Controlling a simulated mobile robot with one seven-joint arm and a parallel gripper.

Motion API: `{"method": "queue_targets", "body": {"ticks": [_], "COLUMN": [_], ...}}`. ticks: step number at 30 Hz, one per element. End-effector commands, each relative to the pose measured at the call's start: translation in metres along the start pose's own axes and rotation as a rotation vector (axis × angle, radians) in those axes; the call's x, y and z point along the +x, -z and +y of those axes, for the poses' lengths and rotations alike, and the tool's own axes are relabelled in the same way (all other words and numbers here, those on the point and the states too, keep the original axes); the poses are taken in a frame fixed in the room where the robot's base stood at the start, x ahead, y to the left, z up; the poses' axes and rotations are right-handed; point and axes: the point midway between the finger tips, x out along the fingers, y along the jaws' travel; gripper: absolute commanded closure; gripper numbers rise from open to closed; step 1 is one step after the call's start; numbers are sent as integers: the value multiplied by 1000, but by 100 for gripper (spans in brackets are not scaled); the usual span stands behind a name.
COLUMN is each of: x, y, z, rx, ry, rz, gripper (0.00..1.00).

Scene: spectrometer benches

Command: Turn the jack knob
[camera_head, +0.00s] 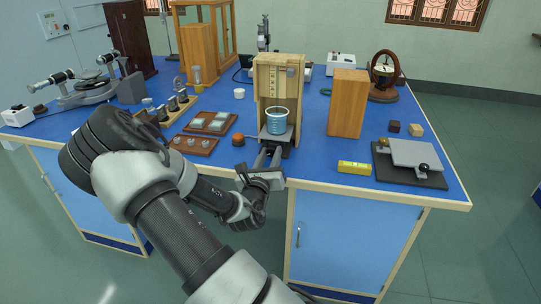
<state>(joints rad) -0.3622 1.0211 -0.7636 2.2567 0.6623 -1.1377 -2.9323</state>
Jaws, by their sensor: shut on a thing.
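A small jack with a dark top plate (276,135) stands inside an upright wooden frame (266,78) near the bench's front edge. A glass beaker (277,119) with bluish liquid stands upright on the plate. My gripper (268,153) reaches in from the front, low under the plate, with its two fingers pointing at the jack. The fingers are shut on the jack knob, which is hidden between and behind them. The lower part of the jack is mostly hidden by the gripper.
A wooden block (347,104) stands right of the frame. A yellow box (354,168) and a grey plate on a dark base (410,155) lie farther right.

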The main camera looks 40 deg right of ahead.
Motion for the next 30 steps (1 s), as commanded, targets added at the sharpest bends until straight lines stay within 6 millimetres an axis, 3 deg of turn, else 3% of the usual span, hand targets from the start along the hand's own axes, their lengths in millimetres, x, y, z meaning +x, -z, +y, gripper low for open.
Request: {"method": "queue_targets", "body": {"ticks": [30], "x": [0], "y": [1], "z": [-1], "rx": [518], "ry": [1], "rz": [0], "gripper": [95]}}
